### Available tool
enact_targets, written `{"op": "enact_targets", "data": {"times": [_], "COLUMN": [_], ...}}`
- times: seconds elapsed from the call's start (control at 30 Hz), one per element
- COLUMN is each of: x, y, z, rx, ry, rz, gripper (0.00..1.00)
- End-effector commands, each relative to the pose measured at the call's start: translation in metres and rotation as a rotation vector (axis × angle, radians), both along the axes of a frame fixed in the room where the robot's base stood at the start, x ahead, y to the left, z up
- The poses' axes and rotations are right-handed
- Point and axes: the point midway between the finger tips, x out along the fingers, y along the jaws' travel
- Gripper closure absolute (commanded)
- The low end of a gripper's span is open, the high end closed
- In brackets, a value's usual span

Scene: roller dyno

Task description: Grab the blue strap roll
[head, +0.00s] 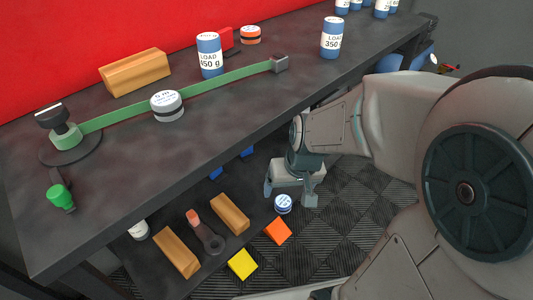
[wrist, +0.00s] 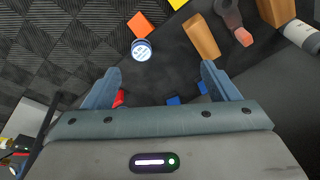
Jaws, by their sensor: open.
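The blue strap roll (head: 283,204) is a small round roll with a white labelled top and a blue side. It lies flat on the dark lower shelf near the edge, and shows in the wrist view (wrist: 141,51) at upper middle. My gripper (head: 289,194) is above and close to it in the head view. In the wrist view my gripper's (wrist: 160,68) two blue-grey fingers are spread wide with nothing between them. The roll appears beyond the fingertips, left of the middle of the gap. The exact height between them cannot be told.
An orange block (head: 277,231), a yellow block (head: 242,264) and wooden blocks (head: 230,214) lie near the roll. The upper bench (head: 130,170) overhangs the shelf and holds a green strap, rolls and blue-white load cans (head: 209,55). Tiled floor (head: 340,240) is open to the right.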

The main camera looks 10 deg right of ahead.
Motion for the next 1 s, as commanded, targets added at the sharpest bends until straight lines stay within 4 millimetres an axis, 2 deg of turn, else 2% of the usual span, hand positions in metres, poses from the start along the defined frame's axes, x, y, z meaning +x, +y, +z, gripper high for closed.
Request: {"op": "enact_targets", "data": {"times": [0.03,0.2,0.3,0.4,0.6,1.0], "x": [0.014,0.054,0.070,0.079,0.088,0.113], "y": [0.004,0.005,-0.001,-0.008,-0.018,-0.021], "z": [-0.023,-0.079,-0.107,-0.128,-0.150,-0.214], "rx": [0.011,0.003,-0.027,-0.063,-0.109,-0.112], "ry": [-0.012,-0.093,-0.131,-0.156,-0.182,-0.183], "rz": [-0.006,-0.048,-0.076,-0.098,-0.119,-0.124], "gripper": [0.19,0.19,0.19,0.19,0.19,0.19]}}
